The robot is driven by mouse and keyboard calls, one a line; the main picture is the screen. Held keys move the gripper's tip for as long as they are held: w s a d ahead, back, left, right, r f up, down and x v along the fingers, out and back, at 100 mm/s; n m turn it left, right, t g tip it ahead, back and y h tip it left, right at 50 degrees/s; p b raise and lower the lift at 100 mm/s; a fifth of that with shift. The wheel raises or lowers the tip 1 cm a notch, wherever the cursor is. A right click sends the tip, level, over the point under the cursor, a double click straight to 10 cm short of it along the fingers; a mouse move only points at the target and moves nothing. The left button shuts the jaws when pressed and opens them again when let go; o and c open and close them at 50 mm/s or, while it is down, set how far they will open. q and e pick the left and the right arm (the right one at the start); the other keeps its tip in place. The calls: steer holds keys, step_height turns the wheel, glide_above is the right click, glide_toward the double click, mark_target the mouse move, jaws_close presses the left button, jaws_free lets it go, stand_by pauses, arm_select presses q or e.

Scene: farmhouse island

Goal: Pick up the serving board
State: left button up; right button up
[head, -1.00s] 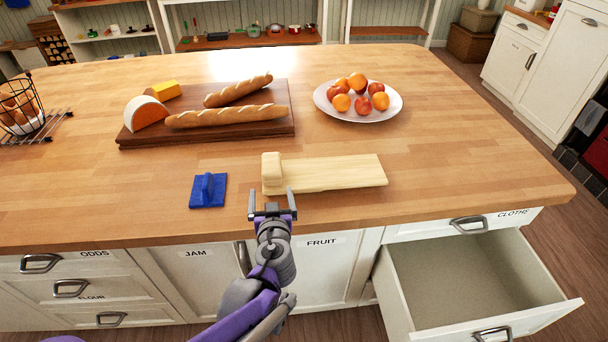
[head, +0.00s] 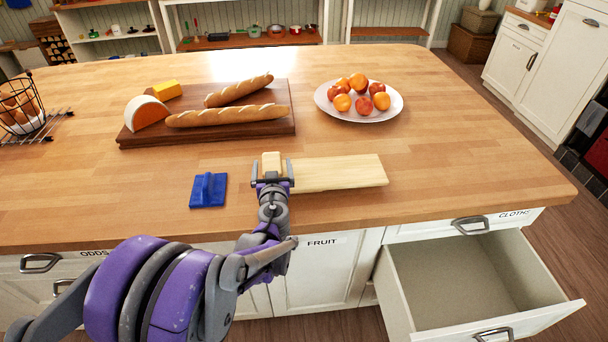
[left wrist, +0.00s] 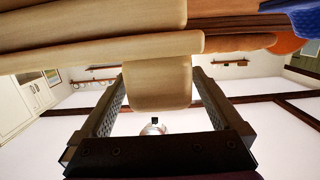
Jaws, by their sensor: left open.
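The serving board (head: 335,173) is a pale wooden slab lying near the front edge of the island, with a raised block handle (head: 271,162) at its left end. My left gripper (head: 272,178) is open at that end, its two fingers on either side of the handle. In the left wrist view the handle (left wrist: 157,88) reaches between the spread fingers (left wrist: 160,85), with a gap showing along the right finger. Whether either finger touches it I cannot tell. My right gripper is not in view.
A blue block with a grip (head: 208,190) lies just left of my gripper. Behind are a dark board (head: 205,132) with bread and cheese, and a white plate (head: 322,98) of fruit. An open drawer (head: 460,278) juts out at front right. The counter right of the board is clear.

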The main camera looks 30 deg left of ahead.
arm_select(q)
steer(key=shift+w+a, duration=0.2)
steer(key=shift+w, duration=0.05)
jaws_close()
stand_by(0.3)
